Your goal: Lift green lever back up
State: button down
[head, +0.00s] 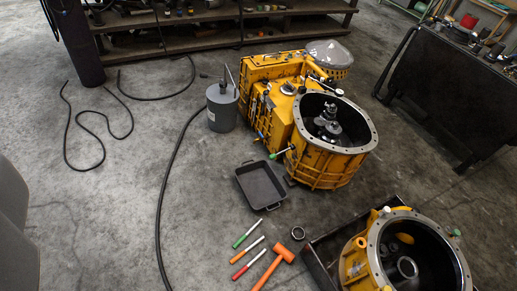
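The yellow transmission (262,82) stands on the floor at the middle of the view, with its open round bell housing (325,165) facing up. A short lever with a green end (274,155) sticks out from its lower left side. It points left and slightly down in the picture, over the space beside the black tray. Its pivot is too small to make out. My gripper is not in view, and nothing touches the lever.
A black tray (241,191) and grey can (221,116) stand close by. Hand tools and an orange mallet (284,252) lie in front. A second yellow housing (352,268) sits lower right. Hoses cross the left floor; benches stand behind and right.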

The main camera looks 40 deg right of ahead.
aim_at(292, 146)
jog(key=i, duration=3.25)
jog(key=z, duration=2.15)
jog(key=i, duration=0.55)
jog(key=u, duration=0.2)
